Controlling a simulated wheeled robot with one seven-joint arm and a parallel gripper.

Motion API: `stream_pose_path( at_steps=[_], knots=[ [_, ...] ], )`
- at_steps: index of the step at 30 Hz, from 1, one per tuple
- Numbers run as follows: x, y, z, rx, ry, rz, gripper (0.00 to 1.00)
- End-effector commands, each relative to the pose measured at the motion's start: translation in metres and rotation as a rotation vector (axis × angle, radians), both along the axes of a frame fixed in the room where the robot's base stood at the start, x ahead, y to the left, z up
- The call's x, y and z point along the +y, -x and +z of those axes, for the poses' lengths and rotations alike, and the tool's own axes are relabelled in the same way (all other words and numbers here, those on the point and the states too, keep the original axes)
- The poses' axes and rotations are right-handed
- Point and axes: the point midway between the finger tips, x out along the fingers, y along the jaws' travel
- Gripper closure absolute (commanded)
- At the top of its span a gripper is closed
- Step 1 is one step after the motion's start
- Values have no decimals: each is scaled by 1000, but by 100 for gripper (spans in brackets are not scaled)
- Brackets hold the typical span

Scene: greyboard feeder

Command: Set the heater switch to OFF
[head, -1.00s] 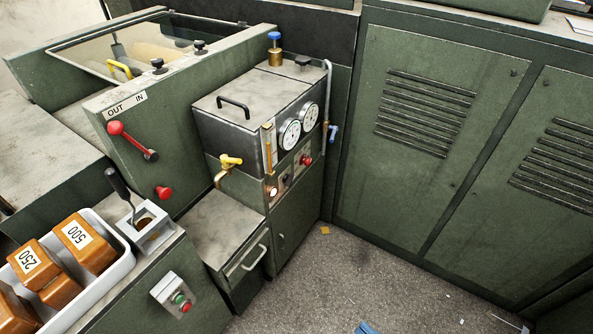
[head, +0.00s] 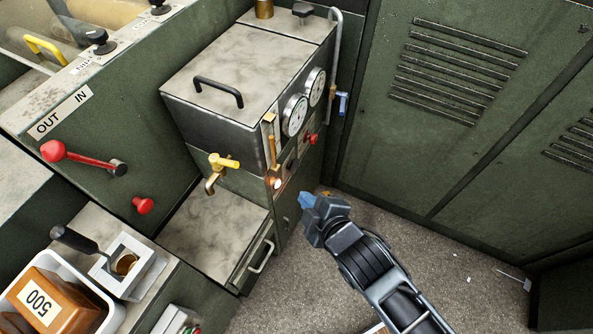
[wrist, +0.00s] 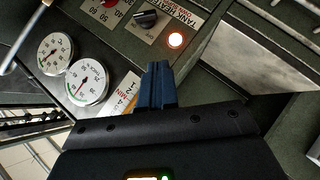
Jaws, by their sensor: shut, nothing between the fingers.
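The heater switch is a small black knob (wrist: 146,19) on a light plate marked TANK HEATER (wrist: 182,17) in the wrist view. A lit lamp (wrist: 175,40) sits beside it; it also glows in the head view (head: 277,183). In the head view my gripper (head: 308,199) is in front of the tank cabinet, right of the lamp.
Two gauges (wrist: 55,52) and a red knob (head: 312,139) are close to the switch. A yellow-handled tap (head: 223,161) juts out left of the lamp. A drawer unit (head: 215,232) stands below.

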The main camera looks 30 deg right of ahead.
Motion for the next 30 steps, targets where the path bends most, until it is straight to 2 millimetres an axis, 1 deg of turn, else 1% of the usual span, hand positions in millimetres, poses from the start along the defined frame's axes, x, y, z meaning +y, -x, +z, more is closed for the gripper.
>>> stream_pose_path(
  at_steps=[7, 11, 14, 26, 30],
  knots=[
    [0, -1, 0, -1, -1, 0, 100],
    [0, -9, -4, -4, -2, -1, 100],
    [0, -21, -10, -3, -1, -2, 100],
    [1, -88, -50, -2, -2, -1, 100],
    [-11, -96, -64, 0, -3, -3, 100]
  ],
)
